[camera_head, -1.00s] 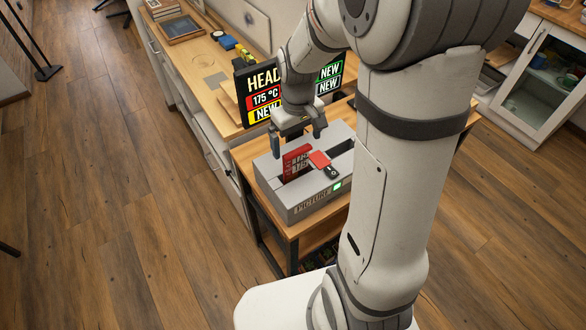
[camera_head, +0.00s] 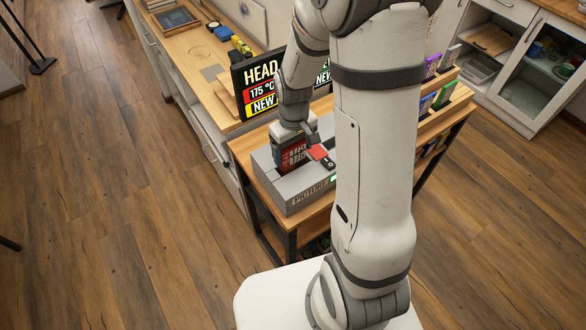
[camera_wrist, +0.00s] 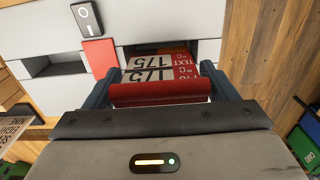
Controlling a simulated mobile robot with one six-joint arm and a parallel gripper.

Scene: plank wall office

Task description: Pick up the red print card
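The red print card (camera_head: 294,157) stands upright in a slot of the grey picture machine (camera_head: 301,199), its printed face showing lettering. My gripper (camera_head: 293,147) is down over the card, with one finger at each side edge. In the wrist view, the card's red top edge (camera_wrist: 160,93) spans the gap between the fingers (camera_wrist: 160,82), which appear to touch both ends. Printed lettering reading "175" and "TEXT" shows beyond it, in the slot. The card's lower part is hidden in the machine.
A red panel (camera_wrist: 101,57) and a dark switch (camera_wrist: 87,18) are on the machine's top beside the gripper. A black sign (camera_head: 259,86) stands behind. Coloured items stand in a wooden rack (camera_head: 462,97) to the right. Open floor lies left.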

